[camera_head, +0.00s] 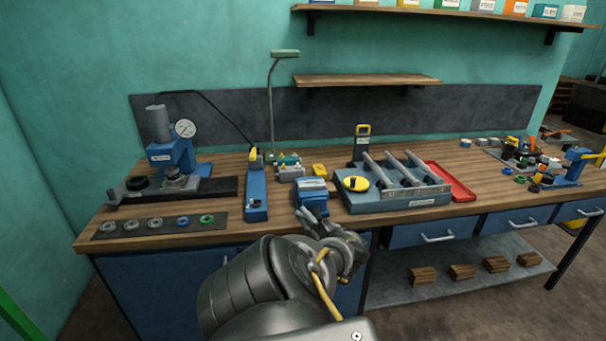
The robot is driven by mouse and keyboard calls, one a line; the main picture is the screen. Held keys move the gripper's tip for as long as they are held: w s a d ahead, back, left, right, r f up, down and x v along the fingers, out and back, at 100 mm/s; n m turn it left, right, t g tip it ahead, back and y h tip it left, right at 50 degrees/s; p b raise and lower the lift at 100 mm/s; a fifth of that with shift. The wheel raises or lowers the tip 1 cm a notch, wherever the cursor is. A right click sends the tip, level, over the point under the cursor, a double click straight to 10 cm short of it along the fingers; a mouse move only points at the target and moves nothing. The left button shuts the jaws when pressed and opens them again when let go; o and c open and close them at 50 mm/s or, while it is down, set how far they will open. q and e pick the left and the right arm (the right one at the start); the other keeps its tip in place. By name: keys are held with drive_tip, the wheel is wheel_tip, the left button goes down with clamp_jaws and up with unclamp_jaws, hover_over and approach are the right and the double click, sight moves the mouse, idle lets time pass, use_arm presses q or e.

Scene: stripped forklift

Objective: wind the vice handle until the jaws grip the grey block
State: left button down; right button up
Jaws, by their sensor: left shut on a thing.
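The blue vice (312,196) stands at the front edge of the workbench, near the middle of the view. Its upper part looks light grey-blue; I cannot clearly make out the grey block or any gap at the jaws. My left gripper (316,217) reaches up from below to the front of the vice. It is shut at the place of the vice handle, which is mostly hidden by the fingers and wrist. The handle's angle cannot be read. My right gripper is not in view.
A grey-blue fixture (400,202) with rails stands close to the right of the vice, with a red tray (452,182) beyond it. A long blue tool (256,195) lies to the left. A gauge press (172,155) stands farther left. The wooden bench (240,236) has little free room here.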

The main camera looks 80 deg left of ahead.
use_arm(q)
drive_tip(key=shift+w+d+m+t+y, duration=0.15)
drive_tip(key=shift+w+m+t+y, duration=0.2)
drive_tip(key=shift+m, duration=0.25)
idle(0.3)
drive_tip(key=c, duration=1.8)
unclamp_jaws()
drive_tip(key=shift+o, duration=1)
drive_tip(key=shift+d+r, duration=0.15)
drive_tip(key=shift+o, duration=0.7)
drive_tip(key=shift+s+d+r, duration=0.1)
drive_tip(key=shift+d+r, duration=0.2)
drive_tip(key=b+v, duration=0.2)
drive_tip(key=v, duration=0.8)
drive_tip(key=shift+f, duration=0.5)
drive_tip(key=shift+a, duration=0.1)
